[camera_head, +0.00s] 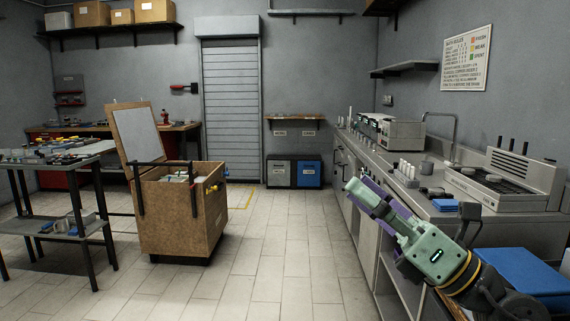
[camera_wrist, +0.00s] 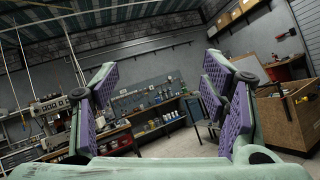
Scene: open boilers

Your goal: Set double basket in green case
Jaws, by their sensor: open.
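My gripper (camera_head: 366,198) is pale green with purple finger pads. It is raised in front of the right-hand counter, apart from everything on it. In the wrist view my gripper (camera_wrist: 160,95) has its fingers spread wide with nothing between them. I cannot make out a double basket or a green case in either view. Small parts on the counter and on the left table are too small to identify.
The right counter (camera_head: 410,183) carries machines, small cylinders and a blue block (camera_head: 447,205). A blue surface (camera_head: 525,272) lies at lower right. A wooden cart (camera_head: 180,226) with raised lid and a parts table (camera_head: 60,163) stand left. The middle floor (camera_head: 285,235) is clear.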

